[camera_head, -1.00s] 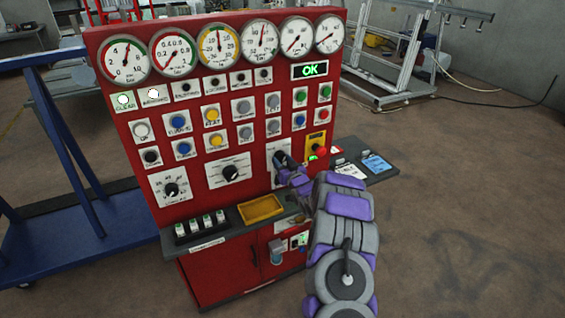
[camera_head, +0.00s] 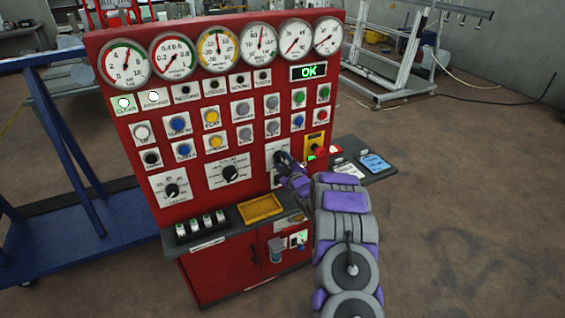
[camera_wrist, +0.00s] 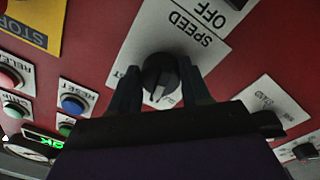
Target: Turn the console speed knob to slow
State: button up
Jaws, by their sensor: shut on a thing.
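The red console (camera_head: 205,105) stands in front of me. A white pointer line shows on the knob, toward the bottom of the wrist view. In the head view my gripper (camera_head: 283,160) is at the lower right of the panel and hides most of the knob. Most of the plate's other lettering is covered.
A red button on a yellow plate (camera_head: 316,146) is close to the right of my gripper. Two more black knobs (camera_head: 230,173) (camera_head: 172,190) are on the left. A yellow tray (camera_head: 261,208) lies on the ledge below. A green OK display (camera_head: 309,72) is lit.

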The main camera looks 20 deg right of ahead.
jog(key=shift+n+b, duration=0.55)
jog(key=shift+n, duration=1.65)
jog(key=o, duration=1.1)
jog(key=shift+c, duration=0.2)
jog(key=shift+s, duration=0.1)
jog(key=s+p, duration=0.2)
jog(key=s, duration=1.5)
jog(key=shift+d+f+p, duration=0.2)
jog(key=shift+f+p, duration=0.1)
jog(key=shift+f, duration=0.15)
jog(key=shift+r, duration=0.1)
